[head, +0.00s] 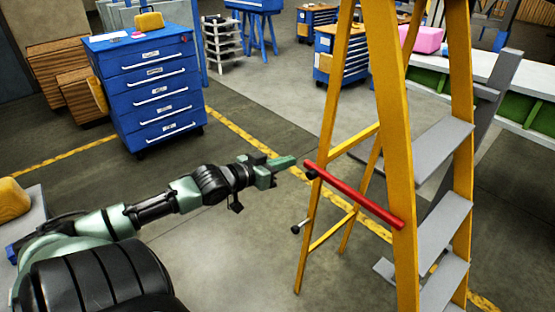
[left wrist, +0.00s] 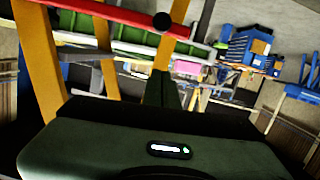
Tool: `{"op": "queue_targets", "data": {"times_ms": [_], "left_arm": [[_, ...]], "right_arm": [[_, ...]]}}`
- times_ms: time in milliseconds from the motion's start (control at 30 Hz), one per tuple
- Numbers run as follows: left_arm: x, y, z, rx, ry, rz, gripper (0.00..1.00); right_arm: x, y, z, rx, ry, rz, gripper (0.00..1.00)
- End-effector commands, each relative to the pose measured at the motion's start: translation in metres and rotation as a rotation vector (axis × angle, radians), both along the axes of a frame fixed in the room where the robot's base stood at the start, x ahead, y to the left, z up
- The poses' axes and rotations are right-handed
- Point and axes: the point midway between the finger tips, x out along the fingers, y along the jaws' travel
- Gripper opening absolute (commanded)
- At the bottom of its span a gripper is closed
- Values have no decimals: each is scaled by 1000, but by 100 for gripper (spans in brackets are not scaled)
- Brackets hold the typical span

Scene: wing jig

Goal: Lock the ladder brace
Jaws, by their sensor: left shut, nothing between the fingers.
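The yellow stepladder (head: 392,120) with grey steps stands upright at the right in the head view. The red brace (head: 355,195) runs between its front and rear legs, sloping down to the right. A small dark knob (head: 311,174) sits at the brace's left end. In the left wrist view the brace (left wrist: 110,12) crosses the top, with a round black knob (left wrist: 162,20) on it. My left gripper (head: 288,161) is shut and empty, its tip just left of the brace's left end, with a small gap apparent. My right gripper is not in view.
A blue drawer cabinet (head: 150,85) stands at the back left. A dark lever end (head: 296,229) sticks out left of the ladder's rear leg. The floor between cabinet and ladder is clear.

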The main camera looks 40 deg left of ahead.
Motion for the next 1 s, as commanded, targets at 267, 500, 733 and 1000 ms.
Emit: {"op": "queue_targets", "data": {"times_ms": [267,500,733,1000], "left_arm": [[-25,3,6,0,0,-1,0],[-29,3,9,1,-2,-1,0],[-29,3,9,1,-2,-1,0],[-29,4,8,1,-2,0,0]], "right_arm": [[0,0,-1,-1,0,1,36],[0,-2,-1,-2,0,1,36],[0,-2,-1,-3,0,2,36],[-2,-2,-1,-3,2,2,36]]}}
